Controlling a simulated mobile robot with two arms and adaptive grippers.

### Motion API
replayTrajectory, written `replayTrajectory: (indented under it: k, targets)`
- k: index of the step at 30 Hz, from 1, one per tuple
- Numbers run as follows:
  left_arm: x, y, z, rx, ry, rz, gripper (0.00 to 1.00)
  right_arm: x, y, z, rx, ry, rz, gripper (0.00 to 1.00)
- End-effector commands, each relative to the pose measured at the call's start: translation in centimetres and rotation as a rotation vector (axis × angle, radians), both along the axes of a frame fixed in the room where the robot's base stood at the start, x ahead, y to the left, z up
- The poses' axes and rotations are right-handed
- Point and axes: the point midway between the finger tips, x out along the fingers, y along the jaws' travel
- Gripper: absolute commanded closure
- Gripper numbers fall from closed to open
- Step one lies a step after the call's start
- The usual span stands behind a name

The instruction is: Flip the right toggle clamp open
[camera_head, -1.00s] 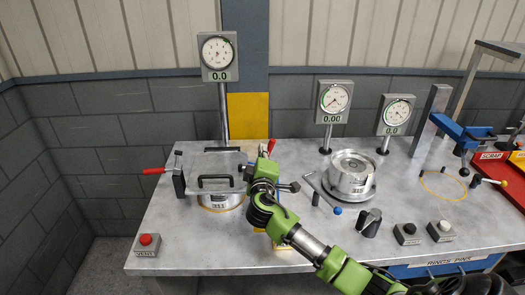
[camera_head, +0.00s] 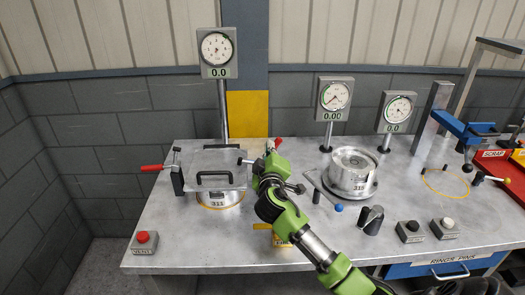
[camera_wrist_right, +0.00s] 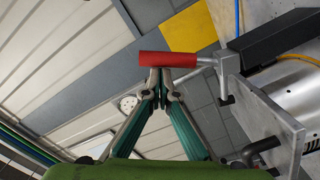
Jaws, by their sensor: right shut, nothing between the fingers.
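The right toggle clamp has a red handle (camera_head: 278,142), which shows just above my right gripper in the head view. In the right wrist view the red handle (camera_wrist_right: 170,65) lies crosswise at the fingertips, joined to a grey metal lever at its right end. My right gripper (camera_wrist_right: 160,75) is shut and empty, its tips at the handle's lower edge; I cannot tell whether they touch it. My green wrist hides most of the clamp in the head view. The clamped plate (camera_head: 236,179) with black handles sits over a round metal part (camera_head: 221,199). My left gripper is not in view.
The left toggle clamp's red handle (camera_head: 152,167) points out to the left. A gauge post (camera_head: 224,110) stands behind the fixture. A second round part (camera_head: 352,173) sits to the right. A red push button (camera_head: 143,238) is at the bench's front left, with bare bench around it.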

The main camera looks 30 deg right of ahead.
Motion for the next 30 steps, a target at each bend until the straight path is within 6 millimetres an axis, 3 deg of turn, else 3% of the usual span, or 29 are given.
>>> replayTrajectory:
  k: [3,12,27,30]
  targets:
    - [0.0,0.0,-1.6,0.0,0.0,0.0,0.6,-0.5,-0.8,-1.0,0.093,-0.054,-0.002,1.0]
    - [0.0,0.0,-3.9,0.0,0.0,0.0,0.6,-1.7,-2.6,-2.2,0.337,-0.205,-0.003,1.0]
    - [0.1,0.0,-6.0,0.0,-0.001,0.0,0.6,-2.9,-4.7,-5.1,0.724,-0.442,-0.001,1.0]
    - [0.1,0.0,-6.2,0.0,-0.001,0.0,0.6,-3.0,-4.9,-5.7,0.719,-0.44,-0.001,1.0]
